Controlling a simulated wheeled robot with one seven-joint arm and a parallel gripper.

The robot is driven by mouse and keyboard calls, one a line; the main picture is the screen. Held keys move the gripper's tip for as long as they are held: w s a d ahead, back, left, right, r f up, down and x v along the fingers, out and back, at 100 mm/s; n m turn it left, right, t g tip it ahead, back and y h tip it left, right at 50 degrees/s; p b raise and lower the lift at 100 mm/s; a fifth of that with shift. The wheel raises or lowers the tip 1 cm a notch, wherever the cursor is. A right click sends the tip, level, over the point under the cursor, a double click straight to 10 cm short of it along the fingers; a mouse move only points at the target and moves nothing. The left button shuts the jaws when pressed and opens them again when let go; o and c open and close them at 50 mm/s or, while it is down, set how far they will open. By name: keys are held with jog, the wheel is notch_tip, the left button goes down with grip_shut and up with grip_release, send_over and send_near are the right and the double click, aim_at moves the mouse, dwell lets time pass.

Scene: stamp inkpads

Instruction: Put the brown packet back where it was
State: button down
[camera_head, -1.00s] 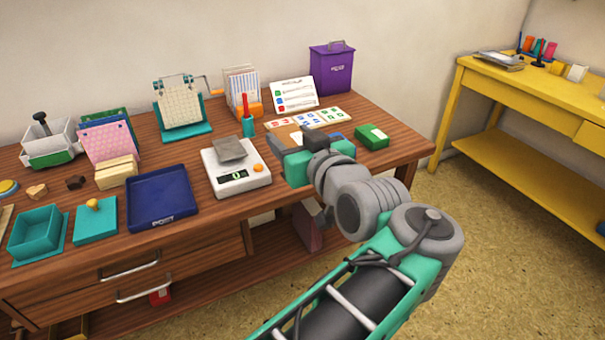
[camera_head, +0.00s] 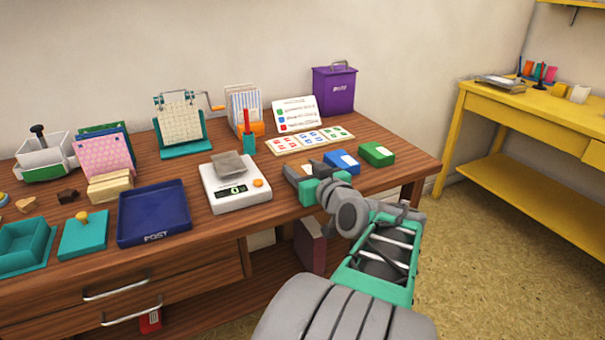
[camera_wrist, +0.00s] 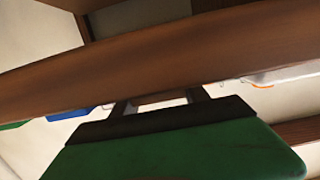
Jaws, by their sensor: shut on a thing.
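The brown packet (camera_head: 303,169) shows only as a small patch at my gripper, near the table's front edge and left of the blue packet. My gripper (camera_head: 299,173) is shut on it, and the fingers hide most of it. In the wrist view my gripper's two dark fingers (camera_wrist: 160,101) reach past the table edge, with a thin brown strip between them. I cannot tell whether the packet touches the tabletop.
The blue packet (camera_head: 343,161) and green packet (camera_head: 377,153) lie just right of my gripper. A white scale (camera_head: 236,194) with a grey packet (camera_head: 234,164) stands to the left. A stamp card (camera_head: 310,140) lies behind. The table's right end (camera_head: 415,162) is clear.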

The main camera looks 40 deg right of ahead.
jog(key=shift+r, duration=0.1)
jog(key=shift+f, duration=0.2)
jog(key=c, duration=0.6)
grip_release()
jog(key=shift+s+r, duration=0.2)
jog(key=shift+r, duration=0.15)
jog(key=shift+p+v, duration=1.1)
jog(key=shift+v, duration=4.7)
jog(key=shift+a+f, duration=0.15)
